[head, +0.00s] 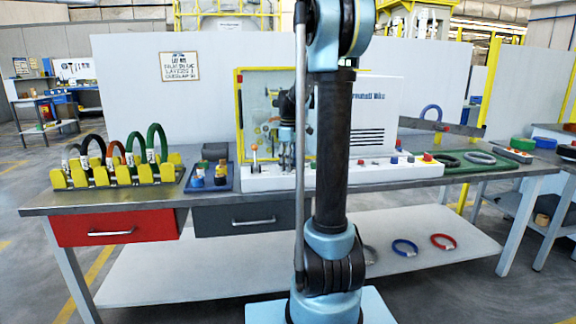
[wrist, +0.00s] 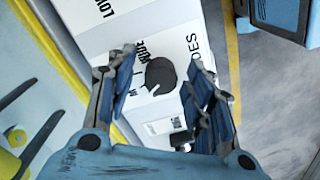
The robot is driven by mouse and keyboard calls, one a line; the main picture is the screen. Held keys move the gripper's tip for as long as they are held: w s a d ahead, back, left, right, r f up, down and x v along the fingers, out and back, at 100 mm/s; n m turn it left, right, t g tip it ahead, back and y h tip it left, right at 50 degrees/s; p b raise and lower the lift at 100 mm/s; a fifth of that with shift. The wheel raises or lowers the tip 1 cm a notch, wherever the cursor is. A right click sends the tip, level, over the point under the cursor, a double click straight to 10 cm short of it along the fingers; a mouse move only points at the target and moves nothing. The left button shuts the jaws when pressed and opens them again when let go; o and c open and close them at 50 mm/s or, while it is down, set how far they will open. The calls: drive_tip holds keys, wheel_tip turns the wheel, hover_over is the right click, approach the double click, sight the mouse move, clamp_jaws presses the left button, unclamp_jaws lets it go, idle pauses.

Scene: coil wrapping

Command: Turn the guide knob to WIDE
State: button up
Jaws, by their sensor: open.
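A round black knob (wrist: 161,74) sits on a white panel (wrist: 115,30) in the wrist view, with a small white pointer mark toward its lower left edge. Printed words stand around it; "MODE" and letters ending "DES" show, partly covered, and I cannot read its setting. My gripper (wrist: 163,60) is open, with one finger on each side of the knob; contact is not clear. In the head view my gripper (head: 287,158) is over the left part of the white control panel (head: 262,182), and the knob cannot be made out there.
A yellow-framed clear guard (head: 240,110) stands behind the panel. A lever with an orange knob (head: 254,148) is left of my gripper. A blue tray (head: 228,186) and a yellow rack (head: 95,178) with coils are farther left.

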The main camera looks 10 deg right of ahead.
drive_tip(key=shift+c, duration=0.6)
drive_tip(key=c, duration=1)
drive_tip(key=shift+o, duration=0.2)
